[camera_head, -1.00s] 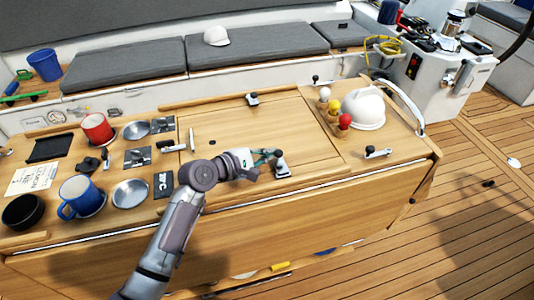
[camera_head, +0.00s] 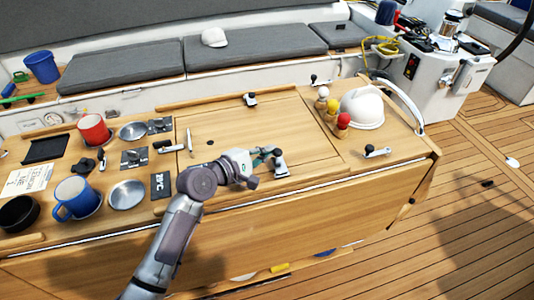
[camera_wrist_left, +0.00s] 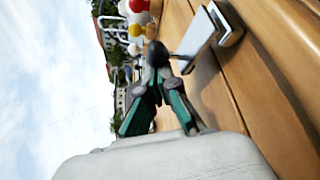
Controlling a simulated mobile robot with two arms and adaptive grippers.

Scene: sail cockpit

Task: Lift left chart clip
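The chart clip (camera_head: 280,166) at my left gripper is a small pale metal plate with a dark lever and a round black knob. It sits at the front edge of the wooden chart table (camera_head: 225,130). In the left wrist view its bright plate (camera_wrist_left: 205,30) lies on the wood at the upper right. My left gripper (camera_head: 268,152) comes in from the left, low over the table. In the left wrist view its green-and-grey fingers (camera_wrist_left: 157,72) converge on the black knob, closed around it. The plate rests on the wood. My right gripper is not in view.
A similar clip (camera_head: 250,99) sits at the back edge, another (camera_head: 376,151) to the right. Red, yellow and white knobs (camera_head: 335,108) stand beside a white domed cover (camera_head: 362,107). Mugs (camera_head: 74,198) and dishes (camera_head: 126,194) crowd the left. The middle panel is clear.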

